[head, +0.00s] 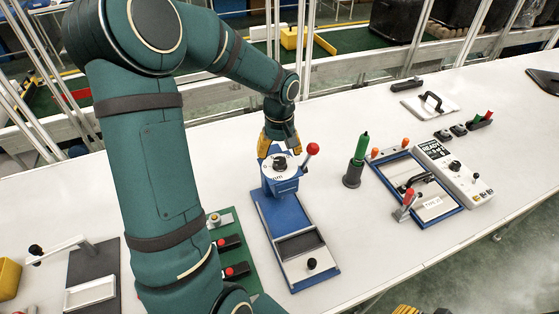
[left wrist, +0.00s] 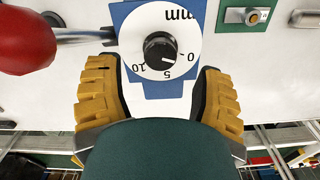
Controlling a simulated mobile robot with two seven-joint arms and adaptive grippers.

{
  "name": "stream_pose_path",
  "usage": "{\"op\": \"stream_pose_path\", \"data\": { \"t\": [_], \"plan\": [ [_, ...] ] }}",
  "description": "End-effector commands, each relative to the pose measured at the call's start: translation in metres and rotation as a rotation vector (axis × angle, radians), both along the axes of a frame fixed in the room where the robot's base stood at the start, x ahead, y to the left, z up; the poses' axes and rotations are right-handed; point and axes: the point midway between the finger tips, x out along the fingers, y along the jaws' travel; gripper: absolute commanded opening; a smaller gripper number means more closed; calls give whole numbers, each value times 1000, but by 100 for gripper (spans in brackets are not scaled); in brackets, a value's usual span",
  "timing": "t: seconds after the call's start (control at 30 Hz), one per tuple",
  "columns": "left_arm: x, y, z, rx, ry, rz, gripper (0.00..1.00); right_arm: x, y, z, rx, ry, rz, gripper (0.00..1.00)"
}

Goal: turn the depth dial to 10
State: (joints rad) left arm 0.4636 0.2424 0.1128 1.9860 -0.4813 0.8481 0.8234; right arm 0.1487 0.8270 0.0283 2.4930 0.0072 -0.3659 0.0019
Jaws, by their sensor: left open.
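The depth dial is a black knob (left wrist: 160,48) on a white round plate (left wrist: 142,25) marked 0, 5, 10 and mm. The plate (head: 272,168) sits on top of a blue stand (head: 283,186) in the head view. The knob's exact pointer setting is too small to tell. My left gripper (head: 278,142) is at the far side of the plate. In the left wrist view its open yellow fingers (left wrist: 157,68) lie on either side of the plate's lower part, with the knob ahead between them and nothing held. My right gripper (head: 407,309) barely shows at the bottom edge.
A red ball lever (head: 312,149) juts up beside the dial and is near the left finger in the wrist view (left wrist: 25,40). A green-handled tool (head: 357,160) and a control panel (head: 455,170) stand to the right.

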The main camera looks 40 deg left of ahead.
Motion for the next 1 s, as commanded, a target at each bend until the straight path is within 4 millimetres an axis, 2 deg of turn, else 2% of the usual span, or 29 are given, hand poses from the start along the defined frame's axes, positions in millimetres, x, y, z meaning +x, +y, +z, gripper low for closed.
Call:
{"op": "stream_pose_path", "data": {
  "t": [0.1, 0.23, 0.4, 0.67, 0.8, 0.87, 1.0],
  "plan": [
    [-1, 0, -20, -2, 3, -1, 68, 0, 0, -2, 0, 0, 0, 47],
    [0, 0, -33, -1, 1, 0, 68, 0, 0, -3, -1, 0, 0, 47],
    [0, 0, -40, -1, -1, -1, 68, 0, 0, -3, -1, 0, 0, 47],
    [0, 0, -40, -1, -1, -1, 69, 0, 0, -3, -1, 0, 0, 47],
    [0, 0, -40, -1, -1, -1, 20, 0, 0, -3, -1, 0, 0, 47],
    [0, 0, -40, -1, -1, -1, 0, 0, 0, -3, -1, 0, 0, 47],
    [0, 0, -40, -1, -1, -2, 0, 0, 0, -3, -1, 0, 0, 47]
  ]
}}
